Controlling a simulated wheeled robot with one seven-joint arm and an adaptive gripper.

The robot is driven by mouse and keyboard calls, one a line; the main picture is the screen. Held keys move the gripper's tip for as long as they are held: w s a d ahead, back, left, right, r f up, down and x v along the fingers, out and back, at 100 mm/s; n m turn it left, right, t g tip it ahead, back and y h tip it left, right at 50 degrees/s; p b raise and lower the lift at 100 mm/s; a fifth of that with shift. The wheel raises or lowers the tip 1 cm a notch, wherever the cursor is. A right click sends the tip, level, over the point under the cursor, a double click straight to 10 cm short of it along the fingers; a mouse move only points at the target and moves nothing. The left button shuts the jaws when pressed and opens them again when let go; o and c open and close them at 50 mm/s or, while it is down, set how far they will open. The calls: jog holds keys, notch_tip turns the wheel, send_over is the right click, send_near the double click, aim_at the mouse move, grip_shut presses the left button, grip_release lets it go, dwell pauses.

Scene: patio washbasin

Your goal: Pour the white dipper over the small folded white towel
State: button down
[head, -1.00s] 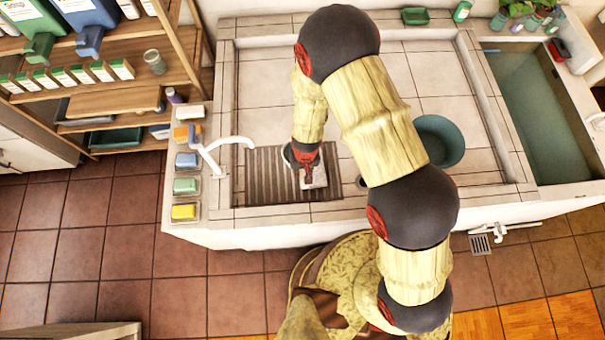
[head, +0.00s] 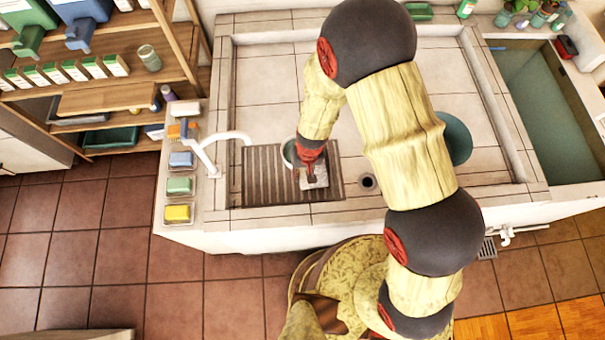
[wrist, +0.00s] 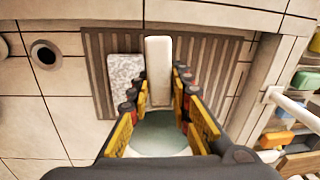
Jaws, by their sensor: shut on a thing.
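The white dipper shows in the head view as a pale round cup (head: 288,153) beside my gripper (head: 311,168), partly hidden by it. In the wrist view its greenish inside (wrist: 160,138) lies between the fingers, and its white handle (wrist: 158,68) runs out past the fingertips. My gripper (wrist: 157,85) is shut on the handle. A speckled, greyish-white folded towel (wrist: 125,78) lies on the ribbed drain board, just left of the handle. In the head view the towel (head: 317,177) is partly covered by my gripper. I cannot tell the dipper's exact height or tilt.
The ribbed board (head: 262,185) lies on the tiled basin top. A white tap (head: 208,150) and several soap dishes (head: 178,213) stand left of it. A drain hole (head: 367,182) is to the right. A teal bowl (head: 458,140) is partly behind my arm.

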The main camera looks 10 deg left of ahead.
jog(key=shift+f+y+b, duration=0.6)
jog(key=shift+b, duration=3.45)
jog(key=y+b, duration=0.1)
jog(key=b, duration=0.4)
jog(key=shift+f+g, duration=0.4)
jog(key=y+b, duration=0.1)
jog(key=b, duration=0.1)
jog(key=y+b, duration=0.1)
jog(key=b, duration=0.2)
jog(key=shift+d+r+g, duration=0.15)
jog(key=shift+d+g, duration=0.1)
jog(key=shift+g, duration=0.15)
jog(key=shift+b, duration=0.4)
jog(key=shift+w+d+r+g+y+b, duration=0.1)
jog(key=shift+g+y+b, duration=0.05)
jog(key=shift+y+b, duration=0.4)
jog(key=shift+d+r+g+y+b, duration=0.1)
jog(key=shift+g+y+b, duration=0.05)
jog(key=shift+y+b, duration=0.4)
jog(key=w+d+f+g+y+b, duration=0.2)
jog(key=d+f+g+y+b, duration=0.1)
jog(key=y+b, duration=0.8)
jog(key=shift+d+g+y+b, duration=0.4)
jog(key=shift+d+g+b, duration=0.5)
jog(key=shift+b, duration=0.85)
jog(key=shift+d, duration=0.2)
